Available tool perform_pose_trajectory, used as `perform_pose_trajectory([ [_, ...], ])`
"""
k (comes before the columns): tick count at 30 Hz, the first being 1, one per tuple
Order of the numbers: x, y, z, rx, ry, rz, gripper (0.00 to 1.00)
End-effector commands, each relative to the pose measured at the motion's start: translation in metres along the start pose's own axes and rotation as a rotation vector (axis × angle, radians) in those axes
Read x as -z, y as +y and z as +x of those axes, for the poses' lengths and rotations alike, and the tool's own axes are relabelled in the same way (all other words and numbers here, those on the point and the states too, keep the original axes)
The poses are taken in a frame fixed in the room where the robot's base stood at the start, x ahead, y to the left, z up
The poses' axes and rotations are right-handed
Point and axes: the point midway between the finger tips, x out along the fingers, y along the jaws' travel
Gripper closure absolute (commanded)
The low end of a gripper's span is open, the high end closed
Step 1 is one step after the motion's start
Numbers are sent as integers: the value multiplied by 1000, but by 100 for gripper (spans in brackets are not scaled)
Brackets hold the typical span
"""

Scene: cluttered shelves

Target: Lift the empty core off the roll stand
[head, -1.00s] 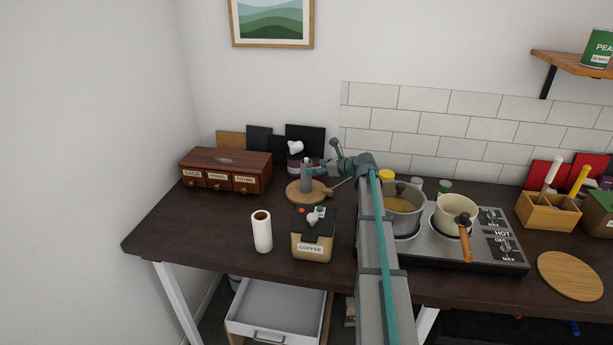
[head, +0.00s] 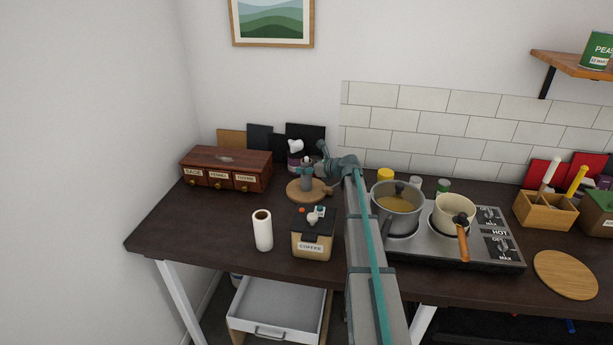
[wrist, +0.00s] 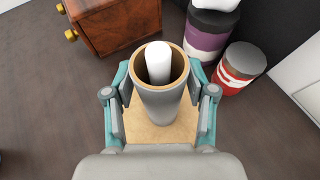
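The empty core (wrist: 160,103) is a grey tube with a brown inner wall. It stands upright around the white post (wrist: 158,62) of the roll stand, whose wooden base (wrist: 160,130) shows below it. In the head view the core (head: 307,184) stands on the round wooden base (head: 296,196) near the back of the table. My gripper (wrist: 160,92) is open, with one finger on each side of the core near its top. The fingers look very close to the tube; whether they touch it is unclear. In the head view my gripper (head: 312,168) partly covers the core.
A labelled drawer box (head: 226,168) stands left of the stand. Jars (wrist: 241,68) are close behind it. A coffee box (head: 312,238) and a white paper roll (head: 262,230) stand in front. Pots on a hob (head: 466,245) are to the right.

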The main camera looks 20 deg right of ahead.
Motion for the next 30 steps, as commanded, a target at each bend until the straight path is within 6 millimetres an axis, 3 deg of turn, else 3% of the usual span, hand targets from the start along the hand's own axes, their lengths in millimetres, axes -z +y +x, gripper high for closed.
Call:
perform_pose_trajectory([
  [1, 0, 0, 0, 0, 0, 0, 58],
  [3, 0, 0, 0, 0, 0, 0, 70],
  [4, 0, 0, 0, 0, 0, 0, 71],
  [19, -6, 0, -3, 0, 0, -1, 71],
  [26, -28, 0, -12, 0, -1, -2, 71],
  [30, -51, 0, -21, 1, -1, -3, 71],
])
